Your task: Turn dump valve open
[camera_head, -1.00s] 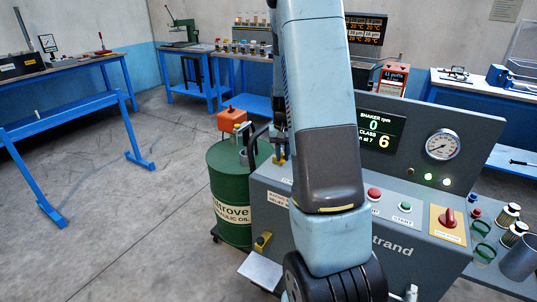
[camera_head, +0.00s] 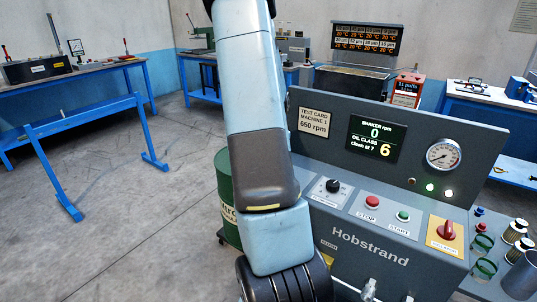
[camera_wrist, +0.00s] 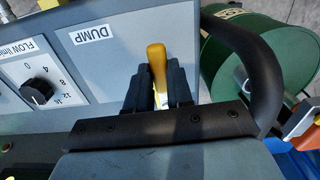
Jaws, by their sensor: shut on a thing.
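The dump valve's yellow lever (camera_wrist: 157,62) stands in front of a pale panel with a DUMP label (camera_wrist: 92,34) in the wrist view. My gripper (camera_wrist: 158,82) has its dark fingers closed around the lever, one on each side. The lever's rounded end sticks out between the fingers, and its base is hidden. In the head view my arm covers the left end of the Hobstrand machine (camera_head: 372,243), so the lever and my gripper do not show there.
A green oil drum (camera_wrist: 240,62) stands close to the right of my gripper. A flow knob (camera_wrist: 37,91) is on the panel to the left. The machine carries a STOP button (camera_head: 370,202), a START button (camera_head: 403,216) and a red switch (camera_head: 447,230).

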